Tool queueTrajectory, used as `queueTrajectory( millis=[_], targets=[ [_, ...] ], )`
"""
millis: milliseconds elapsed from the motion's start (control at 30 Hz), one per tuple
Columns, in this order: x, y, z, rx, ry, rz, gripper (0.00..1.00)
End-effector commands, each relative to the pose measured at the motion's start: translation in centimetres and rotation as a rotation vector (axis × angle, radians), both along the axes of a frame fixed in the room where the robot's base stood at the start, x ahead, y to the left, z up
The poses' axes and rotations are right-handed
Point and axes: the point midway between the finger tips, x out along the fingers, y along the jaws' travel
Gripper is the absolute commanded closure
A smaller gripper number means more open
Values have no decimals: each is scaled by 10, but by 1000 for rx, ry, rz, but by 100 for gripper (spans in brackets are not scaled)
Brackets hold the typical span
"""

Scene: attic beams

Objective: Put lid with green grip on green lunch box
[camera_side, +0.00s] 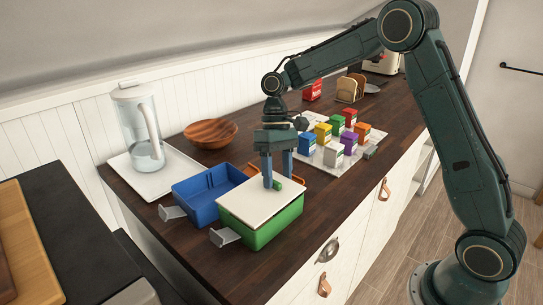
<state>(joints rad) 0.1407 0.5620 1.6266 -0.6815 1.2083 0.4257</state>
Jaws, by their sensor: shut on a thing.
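The green lunch box (276,231) stands near the front left part of the wooden counter. The white lid (252,202) lies over the top of the green lunch box and appears to cover its opening. Its green grip (279,184) is between the fingers of my gripper (277,184). My gripper points down and is shut on the green grip. Whether the lid is fully seated on the rim or slightly above it, I cannot tell.
An open blue lunch box (190,212) stands close behind the green one. A glass pitcher (143,130) on a white board, a wooden bowl (211,132) and a white tray (334,158) with several coloured boxes are nearby. The counter's front edge is close.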

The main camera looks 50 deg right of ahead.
Motion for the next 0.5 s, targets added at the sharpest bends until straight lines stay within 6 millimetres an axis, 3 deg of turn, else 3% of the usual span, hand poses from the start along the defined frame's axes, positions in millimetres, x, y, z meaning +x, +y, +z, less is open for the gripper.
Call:
queueTrajectory(
  millis=[33,333,367,467,500],
  targets=[
    [-2,0,-9,4,17,-6,66],
    [-2,0,-9,4,17,-6,66],
    [-2,0,-9,4,17,-6,40],
    [-2,0,-9,4,16,-6,21],
    [-2,0,-9,4,16,-6,19]
  ],
)
